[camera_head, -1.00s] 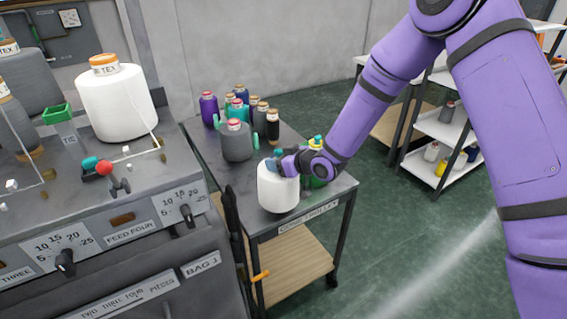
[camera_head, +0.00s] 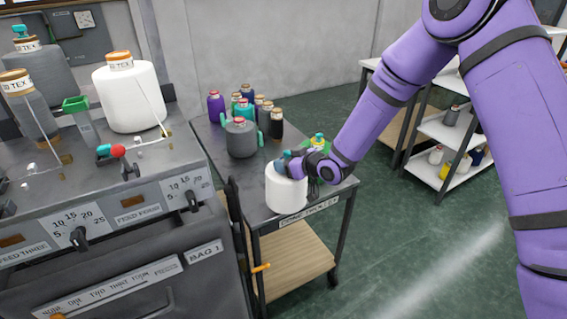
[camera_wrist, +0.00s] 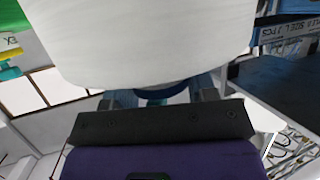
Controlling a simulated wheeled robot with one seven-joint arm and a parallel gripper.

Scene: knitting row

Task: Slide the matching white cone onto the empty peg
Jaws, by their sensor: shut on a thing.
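A white cone (camera_head: 286,190) is at the front of the trolley top. My gripper (camera_head: 290,163) is shut on its upper end. I cannot tell whether its base touches the trolley. In the wrist view the cone (camera_wrist: 145,40) fills the upper middle, and the gripper fingers (camera_wrist: 160,97) show only partly at its edge. Another white cone (camera_head: 132,98) with an orange-topped TEX label stands on the machine at feed four. I cannot make out an empty peg in these frames.
The trolley (camera_head: 262,206) also holds a grey cone (camera_head: 240,140) and several small coloured cones behind it. The machine (camera_head: 150,180) stands to its left, with grey cones (camera_head: 28,105), a red-knobbed lever (camera_head: 118,151) and thin yarn guides on top. White shelves (camera_head: 447,133) stand at the right.

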